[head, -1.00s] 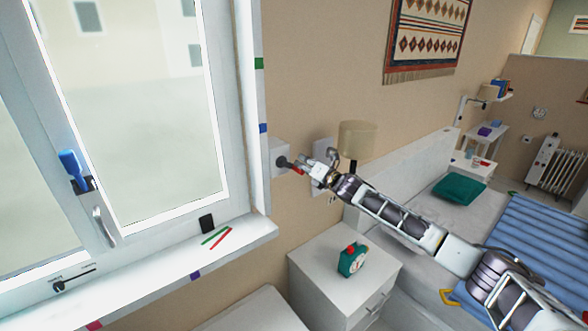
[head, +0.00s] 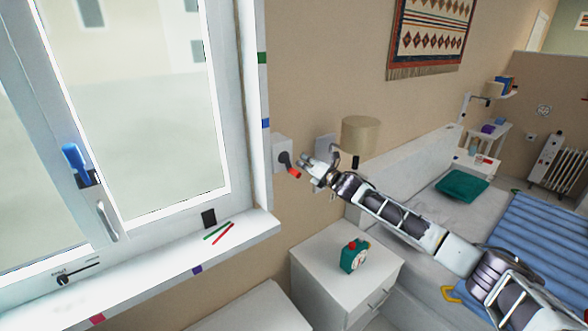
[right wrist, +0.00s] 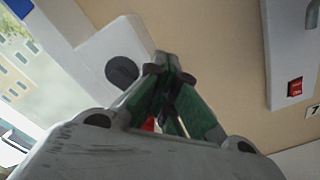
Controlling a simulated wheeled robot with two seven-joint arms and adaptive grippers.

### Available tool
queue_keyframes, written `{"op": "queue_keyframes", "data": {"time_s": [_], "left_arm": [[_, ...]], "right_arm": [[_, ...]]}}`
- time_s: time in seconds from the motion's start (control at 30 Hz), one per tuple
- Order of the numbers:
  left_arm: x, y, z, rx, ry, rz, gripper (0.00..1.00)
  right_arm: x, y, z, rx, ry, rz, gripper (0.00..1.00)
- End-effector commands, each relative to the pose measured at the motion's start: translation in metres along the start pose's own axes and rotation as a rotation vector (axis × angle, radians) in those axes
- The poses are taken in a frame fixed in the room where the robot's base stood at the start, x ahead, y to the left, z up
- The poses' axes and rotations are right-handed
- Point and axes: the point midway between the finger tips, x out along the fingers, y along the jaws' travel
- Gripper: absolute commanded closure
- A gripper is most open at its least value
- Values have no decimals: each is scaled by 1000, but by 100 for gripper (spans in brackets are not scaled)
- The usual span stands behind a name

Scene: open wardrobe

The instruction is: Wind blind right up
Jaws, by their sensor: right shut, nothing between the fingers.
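A white crank box (head: 281,146) sits on the wall just right of the window. Its dark crank arm (head: 286,160) ends in a red handle (head: 294,173) that points down and right. My right gripper (head: 303,164) is shut and empty, just right of the crank and close to the handle; I cannot tell if they touch. In the right wrist view the closed fingertips (right wrist: 168,62) are right of the dark round hub (right wrist: 122,70), and a bit of red shows behind the fingers. The blind itself is not visible; the window glass (head: 140,110) shows uncovered. My left gripper is not in view.
A lamp (head: 360,136) and a pale wall panel (head: 326,146) are close behind my right gripper. A red switch (right wrist: 295,88) shows in the wrist view. A white nightstand (head: 330,262) with a green clock (head: 354,256) stands below. The windowsill (head: 180,262) holds thin sticks.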

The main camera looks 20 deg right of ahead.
Motion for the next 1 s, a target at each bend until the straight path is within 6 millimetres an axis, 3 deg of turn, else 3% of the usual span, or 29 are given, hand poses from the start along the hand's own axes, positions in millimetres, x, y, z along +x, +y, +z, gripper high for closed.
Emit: {"op": "queue_keyframes", "data": {"time_s": [0.3,0.7,1.0], "left_arm": [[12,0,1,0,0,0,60],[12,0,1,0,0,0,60],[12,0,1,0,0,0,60]], "right_arm": [[0,-3,-16,0,1,1,100],[-1,-2,-18,0,0,0,99],[-1,-3,-18,0,0,0,60]]}}
